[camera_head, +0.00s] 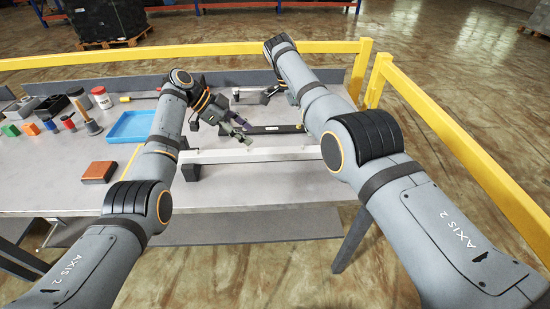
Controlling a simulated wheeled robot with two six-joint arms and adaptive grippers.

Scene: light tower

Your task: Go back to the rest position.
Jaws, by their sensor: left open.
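My left gripper (243,131) is at the end of the left arm, over the middle of the grey table (245,190). Its fingers are apart, with nothing seen between them. It is beside the left end of a black bar (275,129), and I cannot tell whether it touches it. A long silver rail (250,155) lies in front of it. My right arm reaches to the far part of the table. Its gripper is largely hidden behind the arm, so its fingers cannot be made out.
A blue tray (131,126), an orange-brown block (99,172), a red-lidded white jar (101,97) and several small coloured items stand on the left. A yellow railing (440,125) runs along the back and right. Bare tabletop shows at the front.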

